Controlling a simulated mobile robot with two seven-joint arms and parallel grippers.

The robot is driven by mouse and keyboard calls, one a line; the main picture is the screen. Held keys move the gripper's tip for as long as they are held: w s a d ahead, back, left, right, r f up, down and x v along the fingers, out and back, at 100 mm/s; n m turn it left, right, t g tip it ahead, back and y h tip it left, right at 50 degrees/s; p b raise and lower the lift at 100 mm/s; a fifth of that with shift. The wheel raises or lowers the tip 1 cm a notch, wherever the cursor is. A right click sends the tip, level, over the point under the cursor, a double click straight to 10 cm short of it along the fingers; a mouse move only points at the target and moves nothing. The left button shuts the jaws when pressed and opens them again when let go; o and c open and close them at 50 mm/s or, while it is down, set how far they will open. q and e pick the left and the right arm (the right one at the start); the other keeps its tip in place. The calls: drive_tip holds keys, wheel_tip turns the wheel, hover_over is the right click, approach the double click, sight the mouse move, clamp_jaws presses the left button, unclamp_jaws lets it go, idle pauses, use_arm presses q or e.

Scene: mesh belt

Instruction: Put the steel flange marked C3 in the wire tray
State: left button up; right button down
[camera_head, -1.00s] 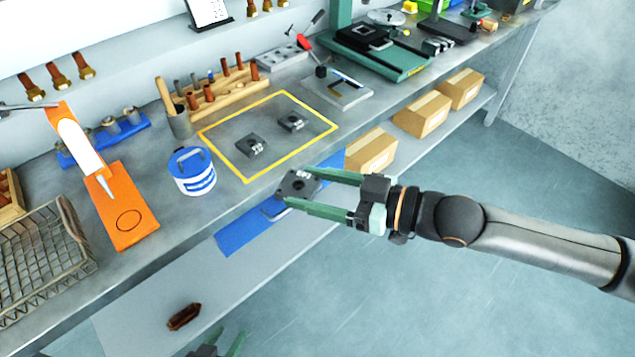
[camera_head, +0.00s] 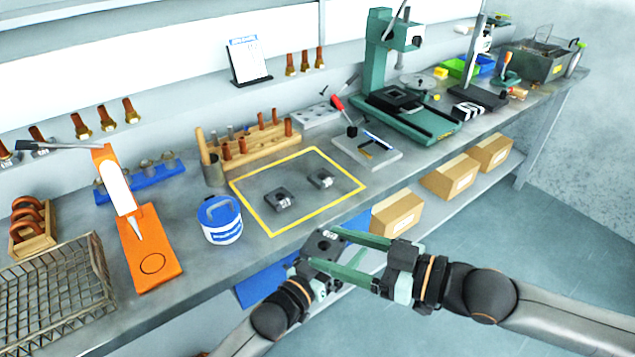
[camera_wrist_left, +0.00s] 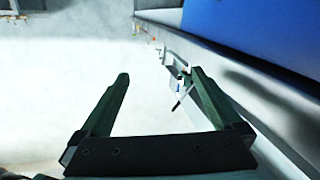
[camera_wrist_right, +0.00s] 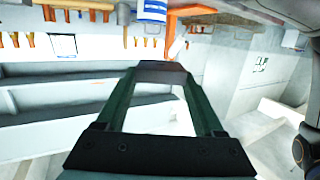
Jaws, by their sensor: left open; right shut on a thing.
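A dark grey square flange (camera_head: 326,243) with a centre hole and a small pale mark is in my right gripper (camera_head: 330,252), in front of the bench edge. The mark is too small to read. It also shows edge-on between the fingertips in the right wrist view (camera_wrist_right: 160,72). My left gripper is open and empty in the left wrist view (camera_wrist_left: 160,76); in the head view it is close to the right one and partly overlapped. Two similar flanges (camera_head: 280,200) (camera_head: 321,179) lie inside the yellow outline. The wire tray (camera_head: 60,297) stands empty at the left.
A blue-and-white tin (camera_head: 220,220) and an orange stand (camera_head: 150,250) are between the outline and the tray. A wooden peg rack (camera_head: 250,146) stands behind. A green press (camera_head: 400,105) is at the back right. Cardboard boxes (camera_head: 398,212) sit on the lower shelf.

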use_arm(q)
drive_tip(key=w+d+r+m+g+h, duration=0.1)
drive_tip(key=w+d+r+m+h, duration=0.25)
drive_tip(key=r, duration=0.55)
drive_tip(key=w+d+r+m+g+h, duration=0.1)
drive_tip(key=w+d+r+m+h, duration=0.2)
drive_tip(key=r, duration=0.6)
drive_tip(key=s+d+r+m+g+h, duration=0.1)
drive_tip(key=s+r+m+g+h, duration=0.4)
drive_tip(key=r+m, duration=0.4)
drive_tip(key=s+d+r+m+g+y, duration=0.2)
drive_tip(key=s+r+m+g+y, duration=0.1)
drive_tip(key=s+m+g, duration=0.35)
drive_tip(key=s+d+r+m+g+y, duration=0.2)
drive_tip(key=s+r+m+g+y, duration=0.1)
drive_tip(key=s+m+g, duration=0.4)
drive_tip(key=m+t+y, duration=0.7)
drive_tip(key=t+y, duration=0.1)
drive_tip(key=y, duration=0.7)
hover_over(324, 249)
drive_tip(key=s+a, duration=0.1)
drive_tip(key=s, duration=0.1)
wheel_tip(324, 249, down, 5)
drive_tip(key=f, duration=0.3)
drive_tip(key=w+f, duration=0.1)
drive_tip(key=f, duration=0.7)
drive_tip(key=shift+w+d+f, duration=0.15)
drive_tip(key=shift+w+d, duration=0.15)
drive_tip(key=shift+d, duration=0.1)
